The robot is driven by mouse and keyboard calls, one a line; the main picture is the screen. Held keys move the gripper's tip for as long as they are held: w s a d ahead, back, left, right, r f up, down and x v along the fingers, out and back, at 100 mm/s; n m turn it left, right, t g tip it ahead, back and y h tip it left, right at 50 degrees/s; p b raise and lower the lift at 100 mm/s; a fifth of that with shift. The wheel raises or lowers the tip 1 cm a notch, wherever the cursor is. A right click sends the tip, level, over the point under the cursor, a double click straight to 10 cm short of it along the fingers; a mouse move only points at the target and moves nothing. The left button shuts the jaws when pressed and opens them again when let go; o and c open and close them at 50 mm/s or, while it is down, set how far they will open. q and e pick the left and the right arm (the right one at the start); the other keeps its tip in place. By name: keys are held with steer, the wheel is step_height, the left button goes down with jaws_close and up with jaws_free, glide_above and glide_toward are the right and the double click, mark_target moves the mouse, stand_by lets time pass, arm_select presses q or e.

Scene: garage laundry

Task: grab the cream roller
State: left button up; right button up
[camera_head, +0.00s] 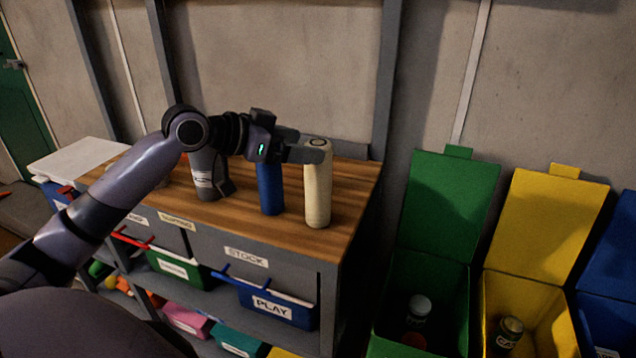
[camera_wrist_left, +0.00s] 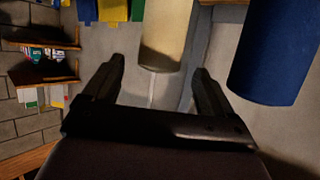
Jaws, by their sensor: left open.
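The cream roller (camera_head: 317,198) stands upright near the right end of the wooden worktop. A blue roller (camera_head: 270,188) stands upright just left of it. My left gripper (camera_head: 308,146) reaches in from the left at the height of the cream roller's top, with one finger overlapping that top in the head view. In the left wrist view my left gripper (camera_wrist_left: 160,68) is open, and the cream roller (camera_wrist_left: 165,35) shows in line with the gap between its fingers. The blue roller (camera_wrist_left: 275,50) is to the right there, outside the fingers. My right gripper is not in view.
A grey bottle-like object (camera_head: 205,178) stands further left on the worktop (camera_head: 345,190). Labelled bins sit on shelves below, including a blue PLAY bin (camera_head: 265,305). Open green (camera_head: 450,205) and yellow (camera_head: 550,225) bins stand at right. The worktop's right edge is close to the cream roller.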

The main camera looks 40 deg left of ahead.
mark_target(310, 144)
arm_select(q)
steer(key=p+x, duration=0.1)
steer(key=x, duration=0.2)
steer(key=shift+w+d+r, duration=0.1)
steer(key=shift+w+d, duration=0.05)
steer(key=shift+w, duration=0.1)
steer(key=shift+w+d+f, duration=0.2)
steer(key=shift+w+f, duration=0.15)
steer(key=shift+w, duration=0.1)
steer(key=c, duration=1.4)
steer(key=shift+r, duration=0.1)
